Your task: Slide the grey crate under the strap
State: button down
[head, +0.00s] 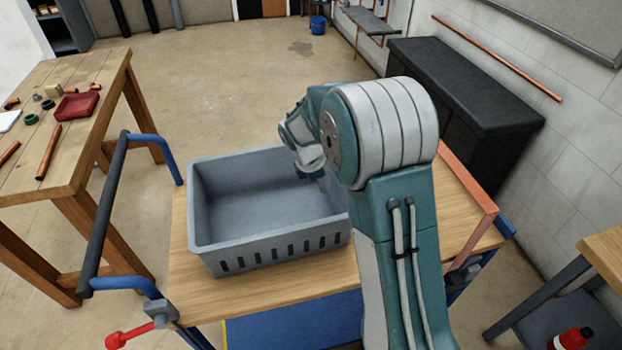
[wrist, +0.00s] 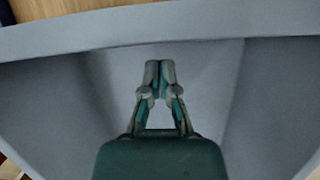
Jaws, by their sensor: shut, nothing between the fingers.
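The grey crate (head: 268,247) is open-topped with slots in its near side. It stands upright and empty on the wooden top of a cart (head: 190,285). An orange-red strap (head: 468,187) arches over the right end of the cart top, partly hidden behind my arm. The crate lies left of the strap, with a gap between them. My gripper (head: 322,183) is shut and empty, pointing down inside the crate by its right wall. In the wrist view, the closed fingertips (wrist: 160,66) show against the grey inner wall (wrist: 205,70). I cannot tell whether they touch it.
The cart has a blue-and-black handle (head: 105,205) at the left and a red knob (head: 114,341). A wooden workbench (head: 85,160) with pipes and a red tray stands left. A black cabinet (head: 470,85) stands behind right. A side table (head: 605,250) is at right.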

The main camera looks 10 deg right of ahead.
jog(key=shift+d, duration=1.1)
jog(key=shift+d, duration=0.1)
jog(key=d, duration=2.6)
jog(key=shift+d, duration=0.15)
